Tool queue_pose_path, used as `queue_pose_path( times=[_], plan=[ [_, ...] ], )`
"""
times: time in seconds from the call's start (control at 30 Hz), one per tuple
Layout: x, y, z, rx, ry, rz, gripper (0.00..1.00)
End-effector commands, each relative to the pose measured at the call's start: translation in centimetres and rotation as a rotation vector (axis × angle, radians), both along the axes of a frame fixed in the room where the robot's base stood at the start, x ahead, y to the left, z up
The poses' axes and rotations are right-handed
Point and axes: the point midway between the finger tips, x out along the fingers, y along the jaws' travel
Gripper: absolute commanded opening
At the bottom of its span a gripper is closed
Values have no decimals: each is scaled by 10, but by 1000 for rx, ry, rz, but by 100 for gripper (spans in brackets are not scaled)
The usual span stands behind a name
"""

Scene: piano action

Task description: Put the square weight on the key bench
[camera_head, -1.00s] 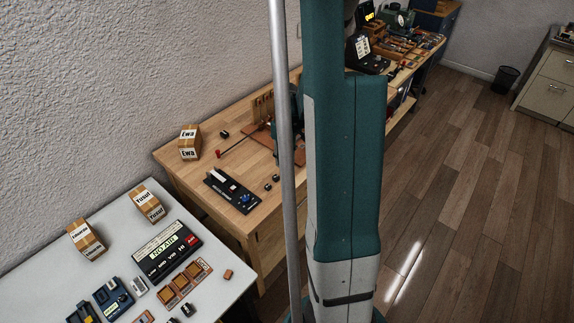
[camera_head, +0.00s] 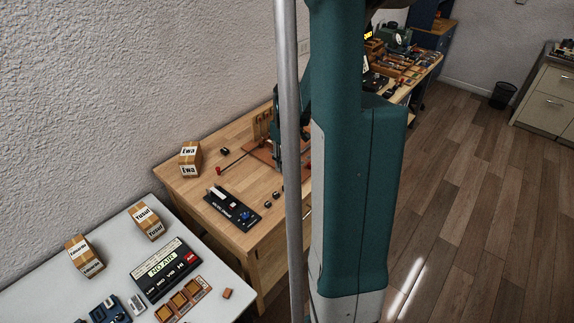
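I cannot pick out the square weight for certain. Several small dark pieces lie on the wooden bench (camera_head: 190,193): one dark block (camera_head: 224,151) near the wall, and others near the front edge, such as a dark piece (camera_head: 268,205). Which bench is the key bench is not marked. A black device with a white part and a blue knob (camera_head: 232,208) lies on the wooden bench. My gripper cannot be made out; my large teal arm link and a grey pole block the middle of the view, hiding the wooden bench's right part.
A white table (camera_head: 100,222) at lower left holds two cartons (camera_head: 146,222), a black "NO AIR" box (camera_head: 166,269) and a wooden tray (camera_head: 183,301). A carton marked "Ewa" (camera_head: 190,160) stands on the wooden bench. A cluttered bench (camera_head: 425,72) is farther back.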

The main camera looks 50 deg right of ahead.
Motion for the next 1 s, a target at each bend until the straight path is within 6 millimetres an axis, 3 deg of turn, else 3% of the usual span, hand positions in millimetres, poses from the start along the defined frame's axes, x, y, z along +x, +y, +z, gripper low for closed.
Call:
queue_pose_path(
  times=[0.67, 0.87, 1.0],
  plan=[
    [1, 1, 1, -1, -1, 0, 28],
    [5, 15, 12, -11, -13, 3, 28],
    [11, 34, 27, -26, -33, 4, 28]
  ],
)
